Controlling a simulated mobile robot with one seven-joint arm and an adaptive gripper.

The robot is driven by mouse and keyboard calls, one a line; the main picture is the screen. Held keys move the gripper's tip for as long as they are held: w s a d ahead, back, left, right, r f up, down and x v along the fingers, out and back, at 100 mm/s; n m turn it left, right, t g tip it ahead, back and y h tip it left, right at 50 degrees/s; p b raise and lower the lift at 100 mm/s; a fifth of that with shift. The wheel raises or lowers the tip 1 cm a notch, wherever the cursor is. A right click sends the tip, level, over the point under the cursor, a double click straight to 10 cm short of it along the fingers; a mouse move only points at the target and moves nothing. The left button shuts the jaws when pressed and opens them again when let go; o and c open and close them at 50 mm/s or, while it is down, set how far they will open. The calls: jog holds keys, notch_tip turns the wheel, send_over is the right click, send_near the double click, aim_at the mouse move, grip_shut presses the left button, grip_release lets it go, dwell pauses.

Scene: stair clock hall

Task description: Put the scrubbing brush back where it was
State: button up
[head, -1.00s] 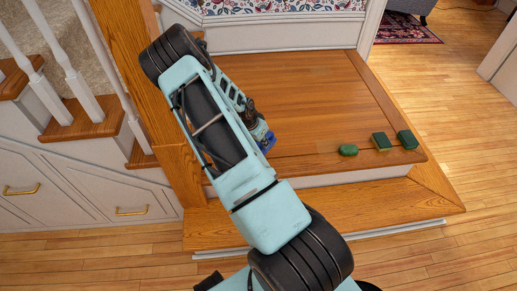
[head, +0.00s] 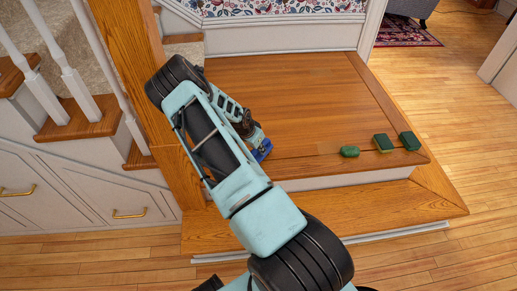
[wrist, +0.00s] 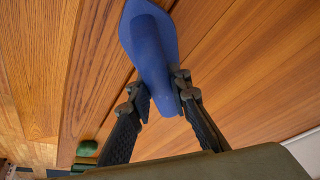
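The scrubbing brush is blue. In the wrist view the brush (wrist: 152,45) has its wide end at the top, and its narrower part lies between the fingers. My gripper (wrist: 160,93) has a finger against each side of it and appears shut on it. In the head view a bit of the brush (head: 262,151) shows beside my forearm, near the front edge of the wooden landing (head: 300,90). My arm hides most of my gripper there. I cannot tell whether the brush touches the wood.
On the landing's front right lie a green oval thing (head: 349,151) and two green sponge-like blocks (head: 383,142) (head: 410,140). A wooden newel post (head: 178,165) and white balusters stand left. A lower step (head: 330,218) runs along the front. The landing's middle is clear.

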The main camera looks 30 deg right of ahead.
jog(key=o, duration=0.5)
jog(key=shift+c, duration=0.2)
jog(key=p+v, duration=0.4)
jog(key=v, duration=0.8)
jog(key=shift+r, duration=0.2)
